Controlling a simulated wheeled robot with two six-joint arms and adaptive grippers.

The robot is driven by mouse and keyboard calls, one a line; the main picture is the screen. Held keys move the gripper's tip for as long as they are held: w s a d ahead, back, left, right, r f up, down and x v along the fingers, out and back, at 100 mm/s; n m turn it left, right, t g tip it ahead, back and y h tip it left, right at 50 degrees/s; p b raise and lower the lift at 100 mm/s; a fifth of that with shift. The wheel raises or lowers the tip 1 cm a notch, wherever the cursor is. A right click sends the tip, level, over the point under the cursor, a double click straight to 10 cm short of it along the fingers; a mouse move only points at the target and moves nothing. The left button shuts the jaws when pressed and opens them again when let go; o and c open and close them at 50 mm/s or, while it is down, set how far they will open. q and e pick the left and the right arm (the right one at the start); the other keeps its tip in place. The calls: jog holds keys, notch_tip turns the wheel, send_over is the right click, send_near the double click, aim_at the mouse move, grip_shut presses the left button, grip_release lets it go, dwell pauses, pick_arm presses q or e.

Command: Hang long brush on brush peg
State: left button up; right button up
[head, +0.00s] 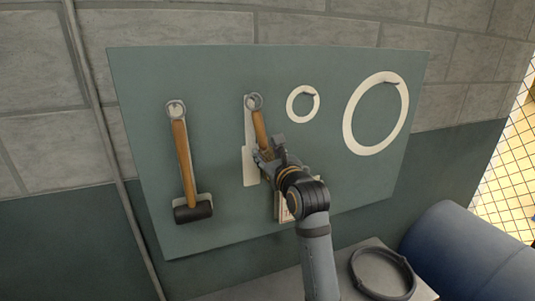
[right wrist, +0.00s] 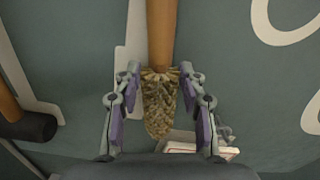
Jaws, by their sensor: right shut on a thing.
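The long brush has a wooden handle (head: 260,130) with a ring (head: 254,102) at its top, and tan bristles that show in the right wrist view (right wrist: 160,108). Its ring is at the brush peg on the green board, over the upper end of a pale brush outline (head: 250,166). I cannot tell whether the ring is around the peg or only in front of it. The handle leans slightly off the outline. My right gripper (head: 266,157) is shut on the brush where handle meets bristles. My left gripper is not in view.
A mallet (head: 184,165) hangs at the left of the board (head: 140,90). A small ring outline (head: 291,104) and a large one (head: 348,125) are at the right. A small box (head: 283,208) is behind my arm. A dark ring (head: 383,289) lies below, beside a blue tank (head: 460,250).

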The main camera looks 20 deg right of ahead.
jog(key=o, duration=1.3)
jog(key=shift+o, duration=0.2)
